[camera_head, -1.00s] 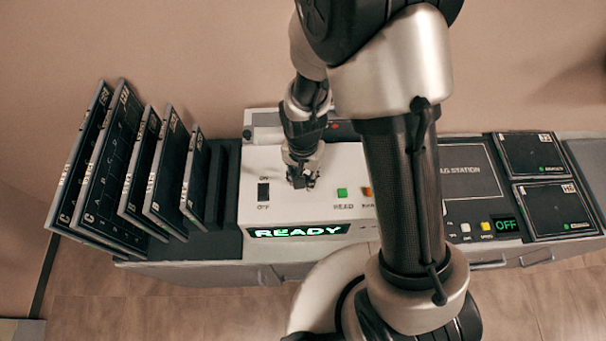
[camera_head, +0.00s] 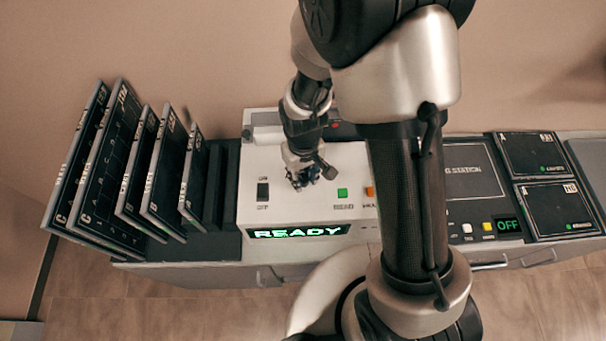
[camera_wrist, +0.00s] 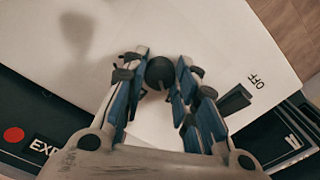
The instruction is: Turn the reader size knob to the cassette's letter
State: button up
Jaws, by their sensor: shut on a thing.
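My gripper (camera_wrist: 158,84) is shut on the dark round knob (camera_wrist: 160,71) of the white reader, seen between the fingers in the wrist view. In the head view my gripper (camera_head: 304,180) is on the reader's top (camera_head: 262,215), between the ON/OFF switch and the READ button. It hides the knob and any size letters around it there. Several dark cassettes (camera_head: 108,165) stand in the rack at left; letters C and B show on some. Two more cassettes (camera_head: 533,154) (camera_head: 555,208) lie at right and appear to be marked A.
The reader display (camera_head: 298,231) reads READY. A black ON/OFF switch (camera_head: 263,190) is left of my gripper; the green READ button (camera_head: 342,193) and an orange button (camera_head: 370,191) are right. The tag station display (camera_head: 509,225) reads OFF.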

aim_at(303, 178)
jog(key=shift+n, duration=0.6)
jog(key=o, duration=1.1)
notch_tip(303, 178, up, 12)
jog(key=shift+r, duration=0.1)
dwell(0.5)
